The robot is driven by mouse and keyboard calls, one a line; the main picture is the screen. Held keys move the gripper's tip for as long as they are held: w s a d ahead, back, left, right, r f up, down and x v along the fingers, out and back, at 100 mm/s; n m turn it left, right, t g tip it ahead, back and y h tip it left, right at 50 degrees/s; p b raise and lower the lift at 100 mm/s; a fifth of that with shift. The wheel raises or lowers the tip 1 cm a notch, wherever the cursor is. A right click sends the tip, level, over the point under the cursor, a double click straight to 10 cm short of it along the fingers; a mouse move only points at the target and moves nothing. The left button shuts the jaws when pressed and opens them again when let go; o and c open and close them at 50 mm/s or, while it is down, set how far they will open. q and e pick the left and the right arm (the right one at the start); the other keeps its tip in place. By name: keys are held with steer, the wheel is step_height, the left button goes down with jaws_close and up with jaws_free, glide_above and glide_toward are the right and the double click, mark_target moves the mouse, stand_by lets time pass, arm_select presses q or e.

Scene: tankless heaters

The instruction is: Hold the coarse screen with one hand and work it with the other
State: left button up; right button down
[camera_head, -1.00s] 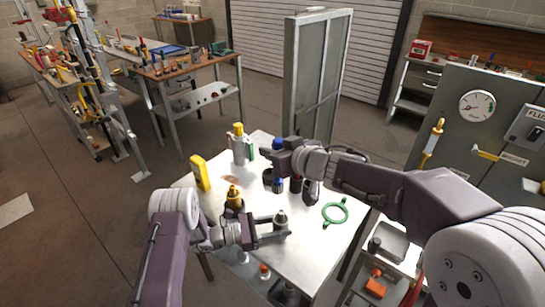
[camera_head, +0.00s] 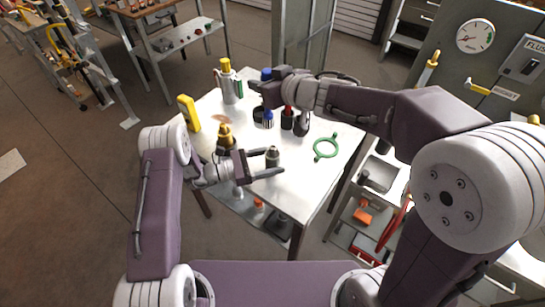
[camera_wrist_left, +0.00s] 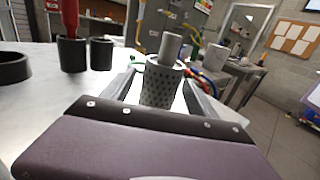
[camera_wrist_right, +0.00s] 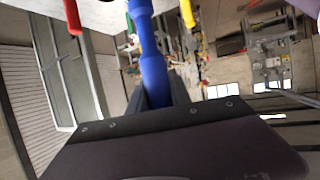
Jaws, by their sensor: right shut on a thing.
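The coarse screen, a grey perforated cylinder with a paler narrow top (camera_wrist_left: 160,85), stands upright between my left gripper's fingers (camera_wrist_left: 163,90) in the left wrist view. A gap shows beside it, so that gripper looks open around it. In the head view the screen (camera_head: 272,155) is at the table's front, by my left gripper (camera_head: 266,162). My right gripper (camera_head: 264,86) is shut on a blue-handled tool (camera_head: 267,73), above the table's far part. The blue handle (camera_wrist_right: 152,70) also shows in the right wrist view. The tool's working end is hard to make out.
The pale table (camera_head: 310,170) carries a green ring (camera_head: 326,147) at right, a yellow block (camera_head: 188,113) at left and a yellow-topped metal canister (camera_head: 228,82) at back. Dark cups stand near the right gripper, one with a red handle (camera_wrist_left: 70,15). The table's front right is clear.

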arm_select(q)
steer(key=v, duration=1.2)
